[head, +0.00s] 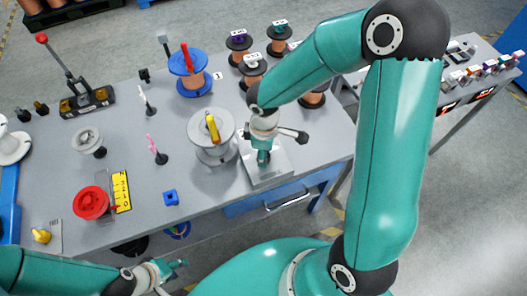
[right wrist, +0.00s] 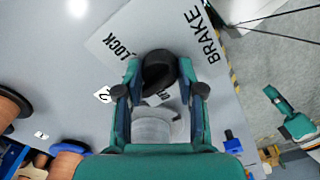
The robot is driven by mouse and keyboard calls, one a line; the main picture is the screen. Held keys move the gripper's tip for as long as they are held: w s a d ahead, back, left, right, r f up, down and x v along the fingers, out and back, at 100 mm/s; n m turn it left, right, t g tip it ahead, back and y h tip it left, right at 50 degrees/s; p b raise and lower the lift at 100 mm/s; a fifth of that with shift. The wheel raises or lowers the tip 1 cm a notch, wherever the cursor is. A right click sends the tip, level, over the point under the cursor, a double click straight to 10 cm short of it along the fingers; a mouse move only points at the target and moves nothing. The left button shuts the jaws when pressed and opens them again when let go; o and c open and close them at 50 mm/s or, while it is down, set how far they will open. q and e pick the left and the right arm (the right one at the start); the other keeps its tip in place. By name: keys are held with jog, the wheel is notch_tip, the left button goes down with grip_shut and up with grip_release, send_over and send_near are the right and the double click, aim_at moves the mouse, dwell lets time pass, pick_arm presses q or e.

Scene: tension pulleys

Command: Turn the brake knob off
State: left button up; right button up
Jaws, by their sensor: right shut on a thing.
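The brake knob (right wrist: 158,68) is a black round knob between the two fingers of my right gripper (right wrist: 157,92) in the right wrist view. My right gripper, also in the head view (head: 263,157), points down and is shut on the knob. The knob stands on a light grey plate (right wrist: 120,30) with the words BRAKE and LOCK; a third, smaller label is partly hidden by the knob and fingers. The plate also shows in the head view (head: 283,174), where the gripper hides the knob. My left gripper (head: 172,272) is open and empty at the bottom left, off the table's front edge.
A grey spool on a stand (head: 211,135) is close left of my right gripper. Copper spools, one on a blue base (head: 188,72), stand behind.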

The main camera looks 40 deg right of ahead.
jog(key=n+p, duration=0.1)
jog(key=n, duration=0.4)
jog(key=shift+r+n, duration=0.1)
jog(key=shift+n, duration=0.2)
jog(key=n+p, duration=0.2)
jog(key=n, duration=0.3)
jog(key=shift+w, duration=0.1)
jog(key=shift+n+p, duration=0.3)
jog(key=o, duration=1.1)
jog(key=shift+o, duration=0.2)
notch_tip(320, 180, up, 12)
jog(key=shift+f, duration=0.2)
